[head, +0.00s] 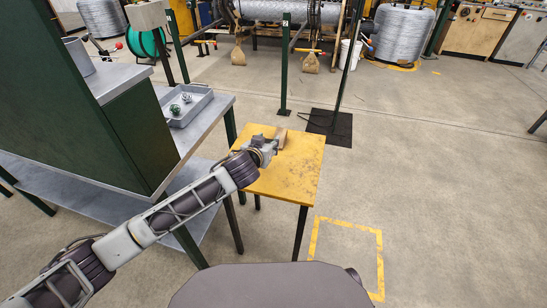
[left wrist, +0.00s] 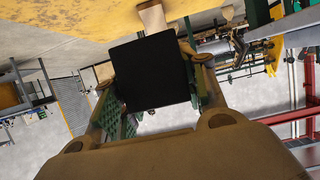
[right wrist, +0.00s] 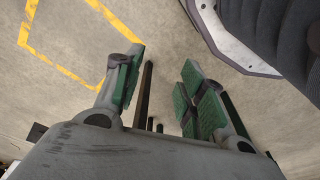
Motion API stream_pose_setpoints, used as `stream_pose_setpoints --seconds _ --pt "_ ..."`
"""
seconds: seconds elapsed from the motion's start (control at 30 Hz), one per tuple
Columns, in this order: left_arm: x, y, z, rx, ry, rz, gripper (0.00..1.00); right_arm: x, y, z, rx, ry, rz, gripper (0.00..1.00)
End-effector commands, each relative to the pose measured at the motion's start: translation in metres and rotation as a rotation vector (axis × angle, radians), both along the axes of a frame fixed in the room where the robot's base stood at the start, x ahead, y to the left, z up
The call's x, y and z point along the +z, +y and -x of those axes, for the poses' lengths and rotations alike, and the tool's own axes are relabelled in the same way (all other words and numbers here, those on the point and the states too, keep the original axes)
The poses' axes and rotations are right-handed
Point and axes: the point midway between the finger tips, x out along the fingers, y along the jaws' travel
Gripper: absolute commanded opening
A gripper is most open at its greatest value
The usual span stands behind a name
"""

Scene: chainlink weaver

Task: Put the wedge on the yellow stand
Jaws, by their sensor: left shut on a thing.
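The yellow stand (head: 295,175) is a small square table with a worn yellow top and dark legs. My left gripper (head: 268,150) is over its back left part, shut on the wedge. The wedge (head: 281,137) shows as a pale wooden piece just beyond the fingers, at or just above the top; contact is unclear. In the left wrist view a black square face (left wrist: 152,72) fills the space between the fingers, with pale wood (left wrist: 152,17) past it against the yellow top. My right gripper (right wrist: 160,88) is open and empty above the floor, outside the head view.
A grey metal bench (head: 215,115) with a tray (head: 190,105) of small parts and a green cabinet (head: 140,135) stand left of the stand. A dark post on a black base plate (head: 329,127) is behind it. Floor to the right is clear, with a yellow taped square (head: 348,224).

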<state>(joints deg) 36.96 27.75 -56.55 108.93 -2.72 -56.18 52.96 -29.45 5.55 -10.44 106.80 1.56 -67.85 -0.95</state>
Motion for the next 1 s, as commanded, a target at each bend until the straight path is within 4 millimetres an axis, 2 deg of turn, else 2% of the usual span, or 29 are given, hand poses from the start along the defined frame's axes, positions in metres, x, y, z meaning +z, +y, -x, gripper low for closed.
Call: stream_pose_setpoints --seconds 0.17,0.5,0.6,1.0 --pt "-0.009 0.000 0.000 0.000 -0.001 -0.002 0.13 0.005 0.001 0.000 0.001 0.002 -0.001 0.40" --pt "-0.052 0.001 0.000 0.000 0.000 -0.002 0.13 0.033 0.007 0.000 0.006 0.006 -0.013 0.40" --pt "-0.059 0.001 0.000 0.000 -0.002 -0.002 0.13 0.036 0.007 -0.001 0.006 0.001 -0.015 0.40" --pt "-0.063 0.000 0.000 0.000 -0.001 0.000 0.13 0.038 0.008 -0.002 0.006 -0.002 -0.017 0.40"
